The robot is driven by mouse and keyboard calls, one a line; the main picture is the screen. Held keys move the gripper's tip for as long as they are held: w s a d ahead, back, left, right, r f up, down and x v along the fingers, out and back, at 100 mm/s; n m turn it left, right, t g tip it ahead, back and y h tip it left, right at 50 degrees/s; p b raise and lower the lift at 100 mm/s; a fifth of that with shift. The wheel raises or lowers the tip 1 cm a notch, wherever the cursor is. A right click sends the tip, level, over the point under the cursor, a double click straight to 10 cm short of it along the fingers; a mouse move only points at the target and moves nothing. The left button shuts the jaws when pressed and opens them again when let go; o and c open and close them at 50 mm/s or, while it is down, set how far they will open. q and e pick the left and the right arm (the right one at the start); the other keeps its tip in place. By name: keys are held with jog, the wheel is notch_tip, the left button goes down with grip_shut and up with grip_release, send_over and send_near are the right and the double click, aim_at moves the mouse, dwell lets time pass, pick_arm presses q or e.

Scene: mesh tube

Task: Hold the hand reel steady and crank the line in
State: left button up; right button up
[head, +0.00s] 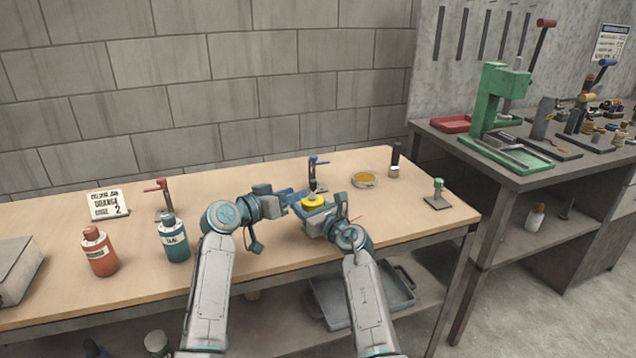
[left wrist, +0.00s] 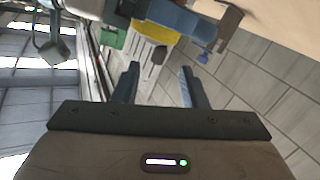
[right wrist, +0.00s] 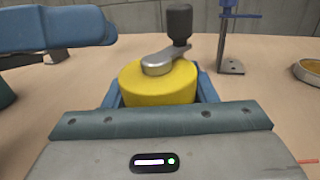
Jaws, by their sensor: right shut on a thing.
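The hand reel is a yellow drum (right wrist: 158,84) with a grey metal crank arm (right wrist: 165,59) and a dark upright knob (right wrist: 180,22). My right gripper (head: 322,212) is shut on the drum, and its blue jaws show on both sides of it. The drum also shows in the head view (head: 312,202). My left gripper (left wrist: 158,82) is open and empty, just left of the reel. In the left wrist view the dark knob (left wrist: 158,55) lies ahead, between the fingertip directions but apart from them. No line can be made out on the drum.
Behind the reel stand a blue-topped stand (head: 317,163), a shallow dish (head: 364,180) and a dark cylinder (head: 395,162). A small green-knobbed stand (head: 437,196) is at right. Red (head: 99,252) and teal (head: 174,240) bottles stand left of my left arm.

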aim_at(311, 186)
pick_arm(q)
jog(key=w+d+m, duration=0.1)
jog(key=w+d, duration=0.2)
jog(key=w+d+m+t, duration=0.1)
jog(key=w+d+m, duration=0.1)
jog(key=w+d, duration=0.1)
jog(key=shift+w+d+f+t, duration=0.2)
jog(key=shift+w+d+t, duration=0.15)
jog(key=shift+w, duration=0.1)
dwell(0.4)
grip_shut()
